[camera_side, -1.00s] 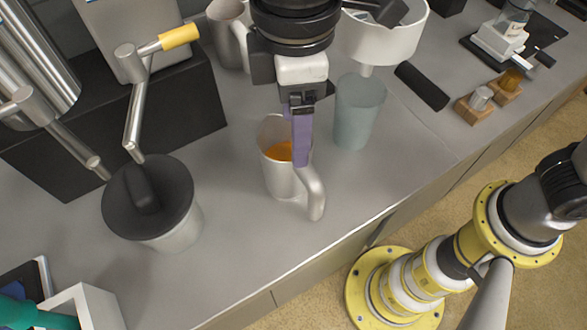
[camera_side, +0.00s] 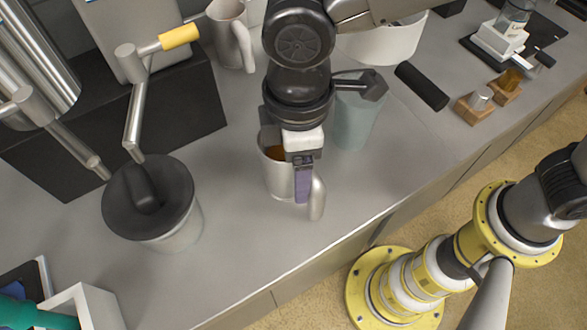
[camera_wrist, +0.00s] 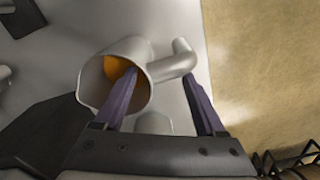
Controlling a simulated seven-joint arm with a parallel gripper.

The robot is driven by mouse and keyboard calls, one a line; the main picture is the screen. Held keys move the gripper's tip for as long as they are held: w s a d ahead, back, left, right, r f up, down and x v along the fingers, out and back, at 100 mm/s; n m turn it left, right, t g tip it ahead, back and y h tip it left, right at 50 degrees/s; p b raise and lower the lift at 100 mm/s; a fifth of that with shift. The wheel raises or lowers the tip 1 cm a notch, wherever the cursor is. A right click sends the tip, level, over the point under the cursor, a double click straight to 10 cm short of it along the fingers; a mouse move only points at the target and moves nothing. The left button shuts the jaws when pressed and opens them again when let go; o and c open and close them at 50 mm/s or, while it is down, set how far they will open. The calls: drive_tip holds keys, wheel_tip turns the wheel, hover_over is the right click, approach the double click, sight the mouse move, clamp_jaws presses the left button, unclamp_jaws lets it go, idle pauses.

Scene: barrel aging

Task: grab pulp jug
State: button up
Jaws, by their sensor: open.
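The pulp jug (camera_side: 279,182) is a light metal pitcher with orange pulp inside, upright on the grey counter. In the wrist view the jug (camera_wrist: 134,53) shows its open mouth and its handle (camera_wrist: 172,66), which points to the right. My gripper (camera_side: 303,196) is open at the jug's handle side in the side view. In the wrist view my gripper's purple fingers (camera_wrist: 165,85) are spread, with the handle between and beyond their tips. The left finger overlaps the jug's rim in that view; whether it touches cannot be told.
A translucent blue-grey cup (camera_side: 357,117) stands close behind my gripper to the right. A second metal pitcher (camera_side: 231,36) is at the back. A black-lidded container (camera_side: 150,199) stands to the left. The counter's front edge (camera_side: 330,248) is near the jug.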

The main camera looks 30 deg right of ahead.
drive_tip(key=c, duration=1.1)
clamp_jaws()
drive_tip(key=shift+s+f, duration=0.1)
